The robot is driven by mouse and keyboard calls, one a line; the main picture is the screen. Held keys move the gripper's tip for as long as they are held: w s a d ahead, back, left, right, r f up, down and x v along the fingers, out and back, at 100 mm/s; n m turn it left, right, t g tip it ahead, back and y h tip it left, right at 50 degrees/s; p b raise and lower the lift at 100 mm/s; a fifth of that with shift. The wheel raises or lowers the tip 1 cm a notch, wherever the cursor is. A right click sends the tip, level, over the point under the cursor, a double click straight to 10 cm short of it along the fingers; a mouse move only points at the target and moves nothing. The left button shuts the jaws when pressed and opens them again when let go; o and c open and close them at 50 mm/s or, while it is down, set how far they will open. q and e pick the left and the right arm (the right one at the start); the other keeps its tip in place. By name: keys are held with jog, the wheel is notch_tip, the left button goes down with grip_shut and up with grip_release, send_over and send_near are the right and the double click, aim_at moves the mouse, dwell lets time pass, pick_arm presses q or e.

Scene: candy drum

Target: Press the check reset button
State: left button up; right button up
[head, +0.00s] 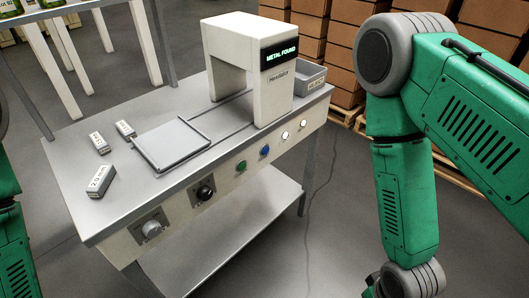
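A row of round buttons runs along the front panel of the metal detector table (100,212): a green button (241,166), a blue button (265,150) and two white buttons, the nearer white one (285,135) and the farther white one (303,123). Their labels are too small to read, so I cannot tell which is the check reset button. The detector arch (226,50) stands on the table, and its display (281,53) reads "METAL FOUND". Both my arms show at the sides, but neither gripper is in view.
A black knob (205,192) and a grey knob (151,228) sit on the front panel. A flat tray (172,168) lies before the arch, with small labelled blocks (101,180) at left. A grey bin (309,79) stands behind. Stacked cartons (346,50) fill the back. Floor before the table is clear.

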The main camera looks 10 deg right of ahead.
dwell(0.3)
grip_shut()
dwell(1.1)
